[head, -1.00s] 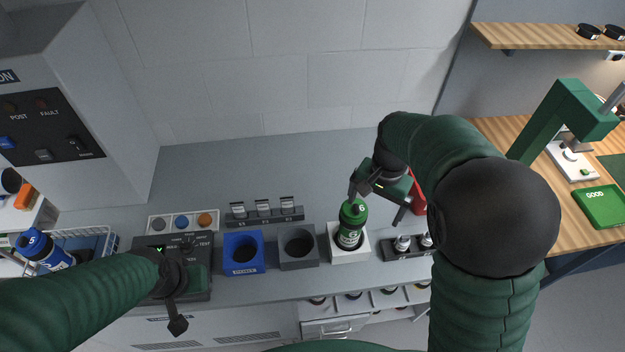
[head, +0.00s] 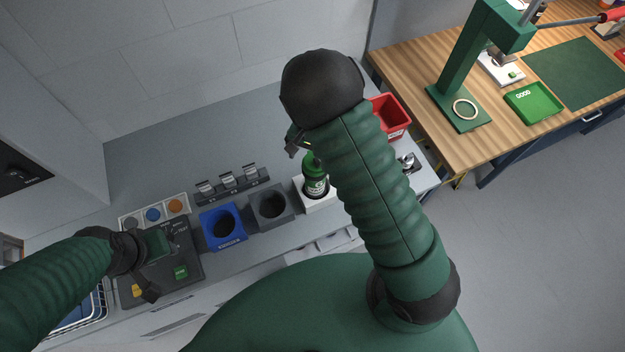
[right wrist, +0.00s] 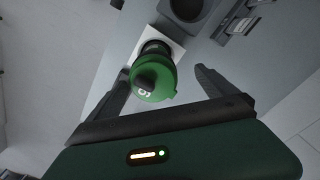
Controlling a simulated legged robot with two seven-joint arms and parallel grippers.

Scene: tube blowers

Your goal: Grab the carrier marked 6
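The green carrier marked 6 (head: 315,178) stands upright in a white square holder (head: 316,203) on the grey counter. In the right wrist view the carrier (right wrist: 152,80) shows its green cap with the 6, between the spread fingers of my right gripper (right wrist: 163,85). The fingers are apart from it on both sides, the left one closer. In the head view my right arm hides most of that gripper (head: 296,146). My left gripper (head: 150,272) hangs over the dark control box at the left; its fingers do not show clearly enough to judge.
A blue holder (head: 222,241) and a grey holder (head: 284,220), both empty, stand left of the white one. Behind them is a rack with small labelled pieces (head: 232,187). A red bin (head: 396,118) is at right, beside the wooden table (head: 410,62).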

